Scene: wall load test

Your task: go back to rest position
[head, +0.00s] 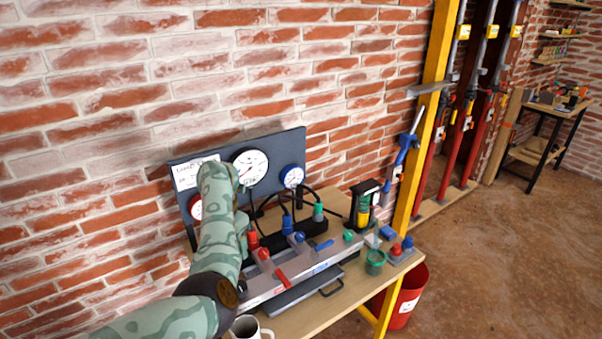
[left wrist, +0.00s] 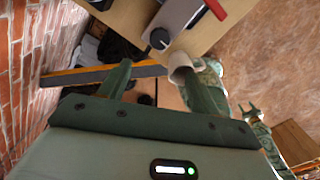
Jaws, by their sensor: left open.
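My left arm (head: 220,230) comes in from the lower left in the head view and rises in front of the gauge panel (head: 280,155). Its gripper is mostly hidden behind the arm there. In the left wrist view my left gripper (left wrist: 160,82) is open, with nothing seen held between its fingers. A white mug (left wrist: 179,62) shows beyond the fingers, near the right one; whether they touch cannot be told. Green patterned parts of my own body show at the right of the left wrist view. A small pronged shape there may be my right gripper, too small to judge.
The wooden bench (head: 345,297) carries a grey manifold (head: 300,278) with red and blue handles, hoses, a green cup (head: 375,262) and the mug (head: 246,328). A brick wall (head: 110,100) stands close behind. A red bucket (head: 407,295) stands beside it; floor at right is open.

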